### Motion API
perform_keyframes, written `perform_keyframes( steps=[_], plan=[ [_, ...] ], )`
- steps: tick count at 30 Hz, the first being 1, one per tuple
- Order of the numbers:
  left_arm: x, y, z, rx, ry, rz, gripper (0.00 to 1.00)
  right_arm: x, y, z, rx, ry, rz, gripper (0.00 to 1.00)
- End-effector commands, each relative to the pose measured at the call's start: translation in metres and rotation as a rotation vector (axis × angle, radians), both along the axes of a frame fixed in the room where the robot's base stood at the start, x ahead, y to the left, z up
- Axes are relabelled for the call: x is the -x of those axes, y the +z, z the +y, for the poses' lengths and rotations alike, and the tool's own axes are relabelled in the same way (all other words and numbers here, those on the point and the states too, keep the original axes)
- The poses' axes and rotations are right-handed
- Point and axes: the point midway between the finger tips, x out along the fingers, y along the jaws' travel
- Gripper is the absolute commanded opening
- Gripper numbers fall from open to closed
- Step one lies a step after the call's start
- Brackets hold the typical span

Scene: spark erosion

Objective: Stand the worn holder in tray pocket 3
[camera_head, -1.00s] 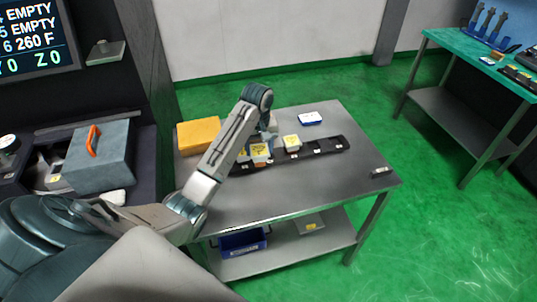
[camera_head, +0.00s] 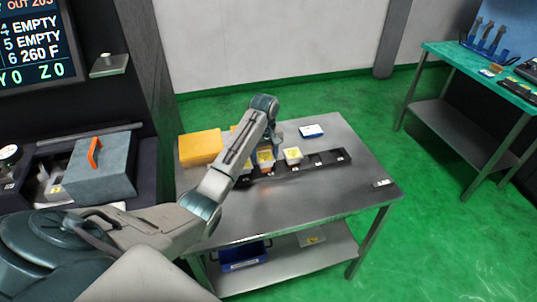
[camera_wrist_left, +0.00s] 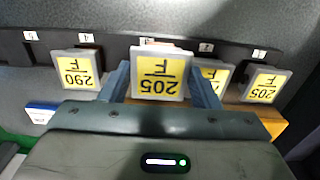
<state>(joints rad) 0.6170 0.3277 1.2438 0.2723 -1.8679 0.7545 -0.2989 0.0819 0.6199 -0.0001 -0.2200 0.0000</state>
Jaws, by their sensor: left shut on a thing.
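My left gripper (camera_wrist_left: 160,88) is shut on a pale holder with a yellow label (camera_wrist_left: 160,70) reading 205 F. The held holder looks larger than its neighbours in the wrist view, so it seems raised. It is over the black tray (camera_head: 330,157), between a 290 F holder (camera_wrist_left: 77,68) by number 4 and a partly hidden holder (camera_wrist_left: 217,72) by number 2. Another 205 F holder (camera_wrist_left: 264,84) is at the end. The held holder hides the pocket number behind it. In the head view, the left gripper (camera_head: 270,146) is partly hidden by its arm. My right gripper is not in view.
The tray lies on a steel table (camera_head: 300,205). A yellow-orange box (camera_head: 200,148) is behind its left end, and a blue-and-white box (camera_head: 311,131) is behind its right part. The table's front is clear.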

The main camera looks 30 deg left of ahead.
Motion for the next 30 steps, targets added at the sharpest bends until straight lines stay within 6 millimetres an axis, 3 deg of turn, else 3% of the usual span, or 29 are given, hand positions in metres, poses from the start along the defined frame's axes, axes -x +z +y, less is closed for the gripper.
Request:
perform_keyframes(
  steps=[3, 9, 13, 21, 30],
  plan=[
    [-0.019, 0.001, 0.005, 0.0, 0.001, 0.0, 0.13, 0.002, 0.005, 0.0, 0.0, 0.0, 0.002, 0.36],
    [-0.034, -0.001, 0.008, -0.001, -0.001, -0.002, 0.13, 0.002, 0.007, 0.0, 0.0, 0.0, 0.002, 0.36],
    [-0.035, -0.007, 0.008, -0.001, -0.001, 0.002, 0.13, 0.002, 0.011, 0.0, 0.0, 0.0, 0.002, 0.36],
    [-0.035, -0.036, 0.009, -0.002, -0.001, -0.001, 0.13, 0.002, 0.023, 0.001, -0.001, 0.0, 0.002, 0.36],
    [-0.035, -0.039, 0.009, -0.001, -0.001, -0.002, 0.13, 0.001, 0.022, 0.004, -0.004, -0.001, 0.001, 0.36]
  ],
)
